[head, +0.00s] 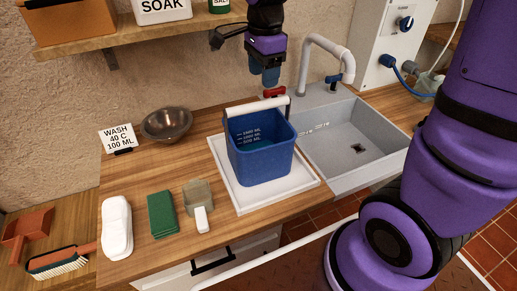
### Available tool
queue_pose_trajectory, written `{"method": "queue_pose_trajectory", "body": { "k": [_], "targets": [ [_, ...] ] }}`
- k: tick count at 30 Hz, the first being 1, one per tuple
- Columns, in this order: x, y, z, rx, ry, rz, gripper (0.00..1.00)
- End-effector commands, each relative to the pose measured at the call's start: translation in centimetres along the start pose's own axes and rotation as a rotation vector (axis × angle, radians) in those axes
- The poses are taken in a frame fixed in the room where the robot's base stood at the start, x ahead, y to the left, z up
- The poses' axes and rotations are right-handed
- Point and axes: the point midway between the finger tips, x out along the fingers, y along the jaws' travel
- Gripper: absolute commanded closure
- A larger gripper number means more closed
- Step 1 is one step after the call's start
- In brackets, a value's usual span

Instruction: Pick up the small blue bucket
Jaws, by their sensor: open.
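The small blue bucket (262,162) stands upright on a white tray (230,190) on the wooden counter. Volume marks in ML show on its inner wall, with a teal patch low inside. Its handle, a white grip bar (250,108) on a dark bail, is raised across the top of the bucket. My gripper (273,92) points down just above the right part of the handle, open and empty. In this view I cannot tell whether its fingertips touch or straddle the bar.
A grey sink (388,157) with a white faucet (328,48) is right of the bucket. A metal bowl (167,123), a sign (118,138), a green sponge (162,214), a white cloth (116,228) and a scoop (199,195) lie left. A shelf (122,34) overhangs behind.

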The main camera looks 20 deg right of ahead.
Motion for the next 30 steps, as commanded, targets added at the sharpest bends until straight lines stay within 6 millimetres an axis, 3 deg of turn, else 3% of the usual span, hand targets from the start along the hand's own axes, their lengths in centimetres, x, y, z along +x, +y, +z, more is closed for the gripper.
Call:
{"method": "queue_pose_trajectory", "body": {
  "k": [7,15,23,30],
  "targets": [
    [2.4,-1.0,0.5,0.104,0.003,0.032,0.44],
    [6.1,-0.9,0.5,0.106,0.002,0.032,0.44],
    [7.8,-0.9,0.5,0.105,0.002,0.030,0.44],
    [11.1,-1.1,0.5,0.104,0.003,0.032,0.44]
  ]
}}
